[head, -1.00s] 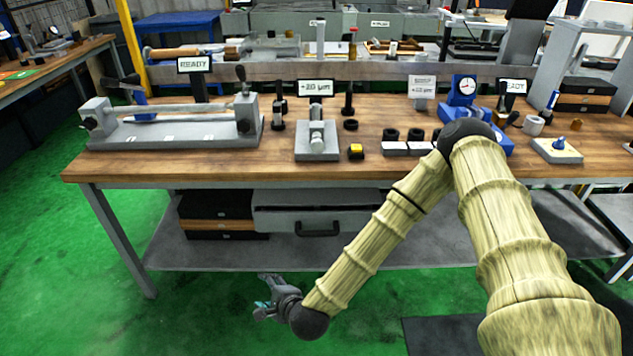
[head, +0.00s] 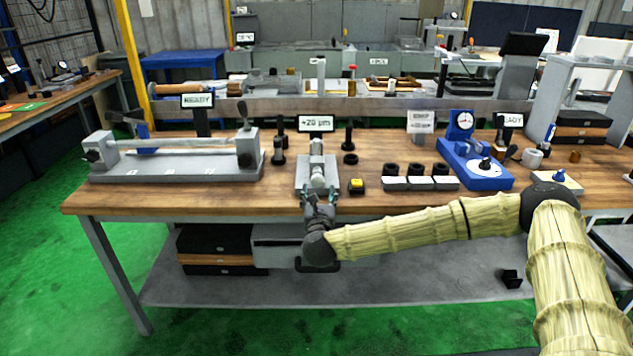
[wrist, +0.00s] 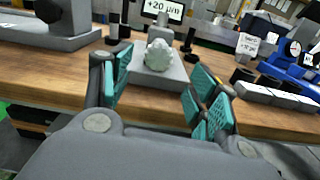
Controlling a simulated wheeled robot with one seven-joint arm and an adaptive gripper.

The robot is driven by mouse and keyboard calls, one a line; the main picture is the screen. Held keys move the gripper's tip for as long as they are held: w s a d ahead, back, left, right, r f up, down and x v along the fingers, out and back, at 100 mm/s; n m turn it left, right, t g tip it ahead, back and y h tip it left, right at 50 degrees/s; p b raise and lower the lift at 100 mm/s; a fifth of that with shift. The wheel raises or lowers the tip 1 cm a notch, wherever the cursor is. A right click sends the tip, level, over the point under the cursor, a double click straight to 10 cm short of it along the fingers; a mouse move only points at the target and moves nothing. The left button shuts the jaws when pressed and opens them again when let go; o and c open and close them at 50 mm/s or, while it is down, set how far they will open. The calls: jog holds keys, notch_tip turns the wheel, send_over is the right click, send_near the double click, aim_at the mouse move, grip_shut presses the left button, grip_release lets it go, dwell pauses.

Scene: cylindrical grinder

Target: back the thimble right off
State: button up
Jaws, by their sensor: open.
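The thimble shows as a pale rounded knob (head: 318,180) at the near end of a grey gauge block (head: 302,180), in front of the "+20 µm" display (head: 316,123). In the wrist view the thimble (wrist: 159,55) faces me end-on, centred beyond my fingers. My gripper (head: 319,195) is at the table's front edge, just short of the block and pointing at it. In the wrist view my gripper (wrist: 160,85) is open, its teal pads on either side of the thimble's line, with nothing between them. The pads appear apart from the thimble.
A yellow button (head: 357,186) is just right of the block. Several black rings on white blocks (head: 419,184) and a blue dial gauge stand (head: 478,172) stand farther right. A grey bench fixture (head: 175,165) is to the left. Small black posts (head: 349,136) stand behind.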

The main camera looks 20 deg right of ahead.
aim_at(317, 182)
jog(key=p+x, duration=0.1)
jog(key=x, duration=0.7)
jog(key=shift+f, duration=0.1)
jog(key=shift+a, duration=0.15)
jog(key=c, duration=1)
